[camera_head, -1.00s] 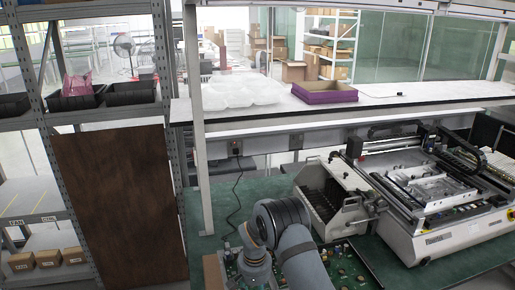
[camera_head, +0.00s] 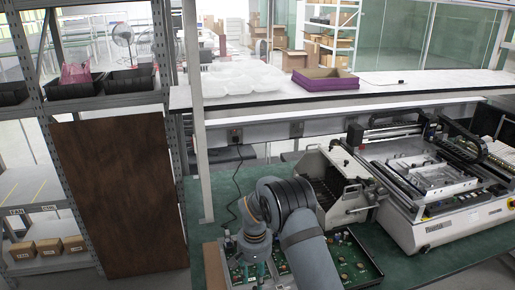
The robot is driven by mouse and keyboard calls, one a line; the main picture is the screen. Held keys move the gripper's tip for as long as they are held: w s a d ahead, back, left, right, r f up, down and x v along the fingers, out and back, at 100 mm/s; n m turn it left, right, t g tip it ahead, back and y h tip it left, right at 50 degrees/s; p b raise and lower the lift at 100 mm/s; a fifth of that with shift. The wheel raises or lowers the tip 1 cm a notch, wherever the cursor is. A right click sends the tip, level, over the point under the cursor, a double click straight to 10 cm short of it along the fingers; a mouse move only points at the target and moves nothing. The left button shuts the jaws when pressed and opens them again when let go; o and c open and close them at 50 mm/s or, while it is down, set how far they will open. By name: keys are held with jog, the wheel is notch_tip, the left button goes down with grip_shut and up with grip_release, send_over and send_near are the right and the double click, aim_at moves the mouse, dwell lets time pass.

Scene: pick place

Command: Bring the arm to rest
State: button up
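My arm reaches in from the bottom middle and bends down over a dark tray. My gripper (camera_head: 257,270) hangs at the arm's end, near the left part of the tray, at the bottom edge of the picture. Its fingers are small and partly cut off, so I cannot tell whether they are open or shut. The dark tray (camera_head: 372,268) holds several small parts on a green surface. My arm hides much of it.
A grey machine with a bin (camera_head: 325,183) stands right of my arm on the green table (camera_head: 222,180). A white shelf (camera_head: 400,88) above holds a purple box (camera_head: 325,82) and clear plastic trays (camera_head: 240,77). A brown board (camera_head: 120,200) leans at left.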

aim_at(255, 287)
notch_tip(255, 287, down, 4)
jog(key=shift+s+r, duration=0.1)
jog(key=shift+s, duration=0.05)
jog(key=shift+r+m+p, duration=0.4)
jog(key=shift+m+p, duration=0.2)
jog(key=shift+p, duration=0.5)
notch_tip(255, 287, up, 10)
jog(key=b, duration=0.4)
jog(key=f+n+b, duration=0.2)
jog(key=f+n, duration=0.1)
jog(key=n, duration=0.2)
jog(key=f+n+b, duration=0.2)
jog(key=f+n, duration=0.2)
jog(key=n, duration=0.1)
jog(key=f+n+b, duration=0.2)
jog(key=f+n, duration=0.2)
jog(key=n, duration=0.2)
jog(key=shift+a+f, duration=0.2)
jog(key=shift+f, duration=0.05)
jog(key=shift+d+r, duration=0.1)
jog(key=shift+d, duration=0.1)
jog(key=n+p, duration=0.1)
jog(key=n, duration=0.2)
jog(key=shift+r, duration=0.2)
jog(key=n, duration=0.2)
jog(key=shift+n+p, duration=0.3)
jog(key=shift+p, duration=0.1)
jog(key=n, duration=0.4)
jog(key=shift+f+p, duration=0.1)
jog(key=shift+p, duration=0.3)
